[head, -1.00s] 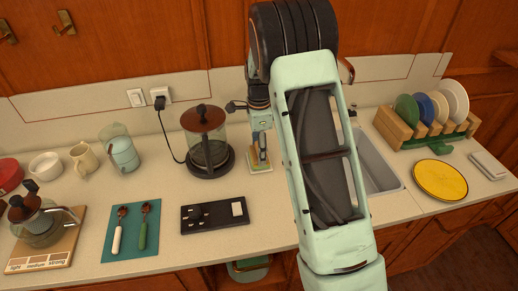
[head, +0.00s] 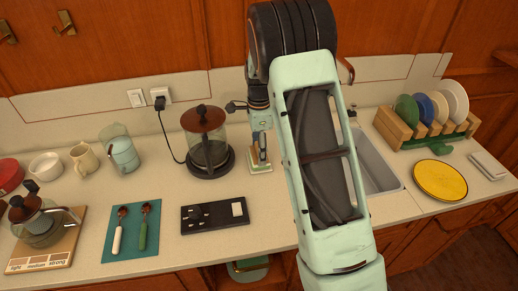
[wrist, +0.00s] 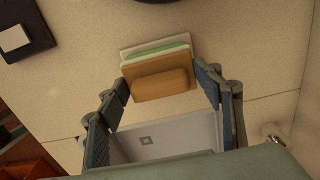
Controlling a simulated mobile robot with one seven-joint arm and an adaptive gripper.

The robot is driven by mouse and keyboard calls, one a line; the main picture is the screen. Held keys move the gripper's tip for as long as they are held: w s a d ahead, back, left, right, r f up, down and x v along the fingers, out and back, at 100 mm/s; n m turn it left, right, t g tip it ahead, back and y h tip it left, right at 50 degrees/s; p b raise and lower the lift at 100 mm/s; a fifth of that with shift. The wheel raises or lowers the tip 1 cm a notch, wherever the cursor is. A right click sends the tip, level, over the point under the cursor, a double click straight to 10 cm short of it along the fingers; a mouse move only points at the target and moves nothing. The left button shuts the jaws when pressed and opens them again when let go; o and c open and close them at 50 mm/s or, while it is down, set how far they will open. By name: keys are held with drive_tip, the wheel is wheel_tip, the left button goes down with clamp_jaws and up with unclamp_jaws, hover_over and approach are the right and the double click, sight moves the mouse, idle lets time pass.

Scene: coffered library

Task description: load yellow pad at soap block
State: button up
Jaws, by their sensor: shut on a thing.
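My gripper (wrist: 162,82) is shut on a tan-orange pad (wrist: 160,84) with a raised block on its near side; I take this as the yellow pad. A finger stands at each side of it. Just beyond the pad, a green layer, which looks like the soap block (wrist: 170,51), shows on a pale base (wrist: 128,49). The pad overlaps the green in this view; I cannot tell whether they touch. In the head view my gripper (head: 260,158) points down over the pale base (head: 262,170) on the counter; the pad is mostly hidden there.
A glass coffee press (head: 207,145) stands close left of my gripper. A black socket panel (head: 215,215) lies in front. The sink (head: 375,170) is to the right, partly behind my arm.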

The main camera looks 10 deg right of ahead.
drive_tip(key=shift+r+p, duration=2.05)
drive_tip(key=shift+r, duration=1.35)
